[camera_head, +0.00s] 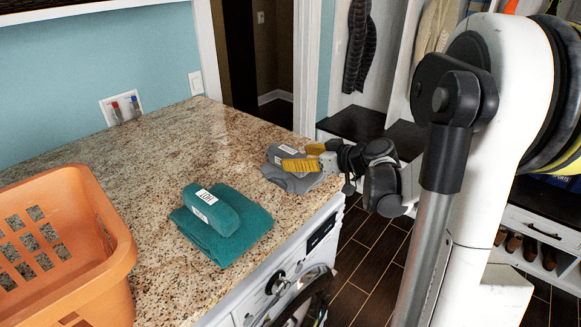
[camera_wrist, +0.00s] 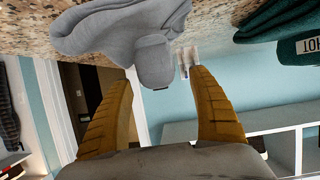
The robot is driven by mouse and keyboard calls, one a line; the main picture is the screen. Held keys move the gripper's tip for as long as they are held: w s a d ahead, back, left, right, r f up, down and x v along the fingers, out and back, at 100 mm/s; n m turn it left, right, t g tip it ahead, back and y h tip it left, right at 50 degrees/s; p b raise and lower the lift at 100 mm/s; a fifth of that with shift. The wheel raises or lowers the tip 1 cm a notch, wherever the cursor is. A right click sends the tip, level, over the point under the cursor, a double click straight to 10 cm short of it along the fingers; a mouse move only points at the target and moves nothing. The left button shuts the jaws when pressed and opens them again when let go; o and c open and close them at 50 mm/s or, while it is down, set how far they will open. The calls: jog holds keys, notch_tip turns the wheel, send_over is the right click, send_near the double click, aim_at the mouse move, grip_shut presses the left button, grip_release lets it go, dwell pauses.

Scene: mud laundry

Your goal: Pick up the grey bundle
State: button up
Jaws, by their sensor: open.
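The grey bundle (camera_head: 277,153) is a small rolled cloth with a white label, resting on a flat grey cloth (camera_head: 291,184) near the counter's right edge. In the wrist view the grey bundle (camera_wrist: 156,62) shows at top centre, its rounded end between the fingertip lines. My gripper (camera_head: 297,157) has yellow fingers and reaches in from the right over the bundle, hiding part of it. In the wrist view my gripper (camera_wrist: 160,76) is open, its fingers wide apart on either side of the bundle's end. I cannot tell whether a finger touches it.
A teal bundle (camera_head: 212,210) with white labels lies on a folded teal cloth (camera_head: 233,247) to the left of the grey one. An orange basket (camera_head: 117,262) stands at the counter's left. The speckled counter (camera_head: 190,135) is clear behind. A front-loading machine (camera_head: 290,285) is below.

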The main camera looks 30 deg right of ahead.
aim_at(292, 150)
jog(key=b+x, duration=0.1)
jog(key=x, duration=0.4)
jog(key=shift+d+f, duration=0.1)
jog(key=shift+f, duration=0.05)
jog(key=shift+s, duration=0.15)
jog(key=c, duration=1.4)
jog(key=shift+r+p, duration=0.3)
jog(key=shift+r, duration=0.3)
jog(key=r, duration=0.1)
jog(key=r+p, duration=0.1)
jog(key=d+r, duration=0.1)
jog(key=r, duration=0.1)
jog(key=shift+s, duration=0.4)
jog(key=s+d+r, duration=0.2)
jog(key=s+d+r+p, duration=0.1)
jog(key=s+d+r, duration=0.1)
jog(key=s, duration=0.1)
jog(key=s+d+r+p, duration=0.1)
jog(key=s+d+r, duration=0.1)
jog(key=s, duration=0.1)
jog(key=shift+d, duration=0.4)
